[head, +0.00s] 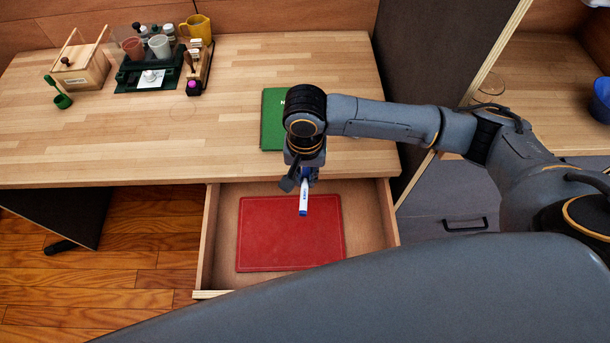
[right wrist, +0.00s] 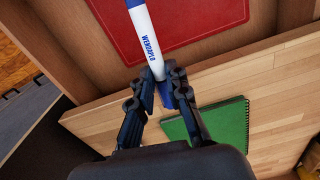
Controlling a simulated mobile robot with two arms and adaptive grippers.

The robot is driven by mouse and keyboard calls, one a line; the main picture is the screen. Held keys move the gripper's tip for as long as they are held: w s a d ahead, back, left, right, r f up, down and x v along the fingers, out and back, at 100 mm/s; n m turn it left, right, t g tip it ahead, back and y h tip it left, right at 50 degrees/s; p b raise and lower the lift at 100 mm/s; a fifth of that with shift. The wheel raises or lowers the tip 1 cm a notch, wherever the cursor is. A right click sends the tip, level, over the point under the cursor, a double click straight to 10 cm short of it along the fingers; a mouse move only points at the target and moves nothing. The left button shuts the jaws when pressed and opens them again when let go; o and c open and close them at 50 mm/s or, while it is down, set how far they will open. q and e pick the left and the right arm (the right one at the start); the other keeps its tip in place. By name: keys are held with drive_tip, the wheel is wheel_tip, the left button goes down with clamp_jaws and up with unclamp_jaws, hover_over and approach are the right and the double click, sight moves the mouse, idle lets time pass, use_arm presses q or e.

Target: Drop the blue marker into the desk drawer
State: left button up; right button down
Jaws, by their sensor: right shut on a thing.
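The blue marker (head: 303,201) has a white barrel with blue lettering and blue ends. My right gripper (head: 301,179) is shut on one end of it and holds it above the open desk drawer (head: 222,190). The right wrist view also shows the marker (right wrist: 146,40) between the fingertips of the right gripper (right wrist: 165,88), with its free end pointing over the drawer. The drawer is pulled out from under the wooden desk (head: 200,145) and holds a flat red book or folder (head: 285,245). My left gripper is not in view.
A green notebook (head: 271,125) lies on the desk, partly behind my right arm. A wooden box (head: 80,70), a dark tray (head: 140,85) with cups and a yellow mug (head: 197,28) stand at the desk's back left. A grey cabinet (head: 440,200) stands right of the drawer.

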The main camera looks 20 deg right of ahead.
sight(305, 181)
drive_tip(key=c, duration=1.2)
unclamp_jaws()
drive_tip(key=shift+r, duration=3.85)
